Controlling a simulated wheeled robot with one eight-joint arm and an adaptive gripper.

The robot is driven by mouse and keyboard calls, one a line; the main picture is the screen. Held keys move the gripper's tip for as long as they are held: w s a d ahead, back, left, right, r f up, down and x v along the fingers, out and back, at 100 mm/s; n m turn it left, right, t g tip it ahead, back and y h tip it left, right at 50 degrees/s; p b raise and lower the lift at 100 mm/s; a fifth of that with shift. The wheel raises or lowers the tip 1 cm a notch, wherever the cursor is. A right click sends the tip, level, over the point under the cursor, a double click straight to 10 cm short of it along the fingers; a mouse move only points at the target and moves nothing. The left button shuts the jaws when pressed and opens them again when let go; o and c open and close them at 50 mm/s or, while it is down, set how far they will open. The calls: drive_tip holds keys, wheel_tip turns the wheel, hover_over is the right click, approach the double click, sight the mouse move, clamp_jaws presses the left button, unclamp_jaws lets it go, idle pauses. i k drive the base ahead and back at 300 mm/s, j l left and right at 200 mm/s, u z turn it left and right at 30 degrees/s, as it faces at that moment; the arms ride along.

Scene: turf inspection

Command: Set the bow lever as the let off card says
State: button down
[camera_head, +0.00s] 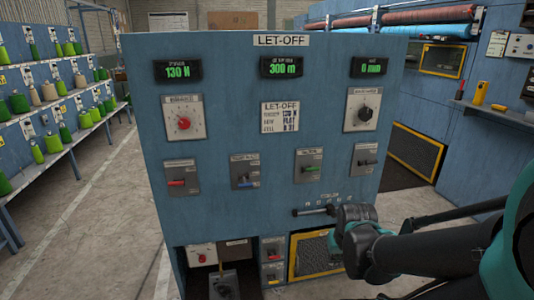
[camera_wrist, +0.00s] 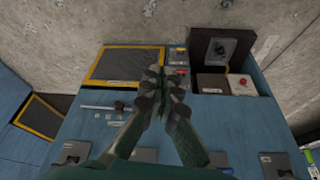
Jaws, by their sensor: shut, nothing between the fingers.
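The let-off card (camera_head: 279,117) is on the blue panel, headed LET-OFF. Its small lines are blurred; the middle one seems to read "BOW FLAT". The bow lever (camera_head: 312,211) is at the panel's lower right, a dark horizontal bar under a row of small marks; its right part is partly hidden by my gripper (camera_head: 352,215). In the wrist view, turned upside down, the lever's slot (camera_wrist: 97,107) carries a dark knob (camera_wrist: 119,106) off-centre to the right. My gripper (camera_wrist: 163,88) is shut and empty, to the right of the lever in the head view, apart from the knob.
Displays read 130 N (camera_head: 178,70), 300 m (camera_head: 281,67) and 0 mm (camera_head: 370,67). A red dial (camera_head: 183,124), a black dial (camera_head: 365,114) and several small switches sit above the lever. A yellow-framed mesh (camera_head: 308,257) is below. Spool shelves (camera_head: 52,100) stand left.

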sight(243, 176)
drive_tip(key=l+u, duration=0.15)
drive_tip(key=l, duration=0.3)
drive_tip(key=k+l+u, duration=0.2)
drive_tip(key=l, duration=0.25)
drive_tip(key=l+u, duration=0.15)
drive_tip(key=l, duration=0.3)
drive_tip(key=k, duration=0.05)
